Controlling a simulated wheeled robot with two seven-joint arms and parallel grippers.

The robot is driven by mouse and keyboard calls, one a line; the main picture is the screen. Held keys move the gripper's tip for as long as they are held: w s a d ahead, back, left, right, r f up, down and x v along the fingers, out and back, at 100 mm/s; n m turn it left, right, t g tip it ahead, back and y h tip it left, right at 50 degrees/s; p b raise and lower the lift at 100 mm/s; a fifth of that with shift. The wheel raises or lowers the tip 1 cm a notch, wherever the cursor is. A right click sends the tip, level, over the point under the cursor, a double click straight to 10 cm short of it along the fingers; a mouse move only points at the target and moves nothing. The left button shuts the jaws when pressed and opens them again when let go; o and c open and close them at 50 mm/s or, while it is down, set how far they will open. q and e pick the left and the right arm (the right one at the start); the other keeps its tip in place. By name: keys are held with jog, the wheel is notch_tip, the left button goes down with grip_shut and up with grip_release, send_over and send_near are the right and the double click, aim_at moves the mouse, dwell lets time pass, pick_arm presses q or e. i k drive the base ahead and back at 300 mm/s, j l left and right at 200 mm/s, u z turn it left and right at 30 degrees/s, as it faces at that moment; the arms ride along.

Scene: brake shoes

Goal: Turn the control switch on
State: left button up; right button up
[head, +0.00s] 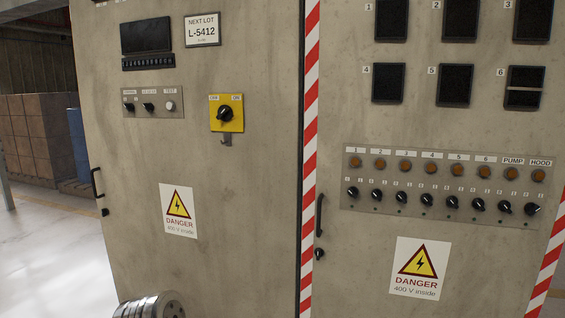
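A small grey switch panel (152,102) is on the left cabinet door, below a dark display. It carries two black knobs, a left one (129,106) and a middle one (149,106), and a pale round button (170,105). Its labels are too small to read surely; the left one may say control. To its right, a yellow plate (233,122) bears a larger black rotary knob (225,114), with two labels above, the right one seeming to read ON. I cannot tell surely which knob is the control switch, nor its setting.
The right cabinet has a panel (440,164) with several amber lamps and black knobs, labelled 1 to 6, PUMP and HOOD. Door handles (97,183) (320,214) stick out. Stacked boxes (38,138) stand behind at left.

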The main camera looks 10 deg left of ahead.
aim_at(129, 107)
jog(key=u, duration=1.2)
jog(key=i+j+z, duration=0.1)
jog(key=z, duration=0.25)
jog(key=j+z, duration=0.15)
jog(key=z, duration=0.2)
jog(key=i+j+z, duration=0.1)
jog(key=z, duration=0.25)
jog(key=j+z, duration=0.4)
jog(key=j, duration=0.6)
jog(key=k+j+z, duration=0.1)
jog(key=j+z, duration=0.35)
jog(key=j, duration=0.6)
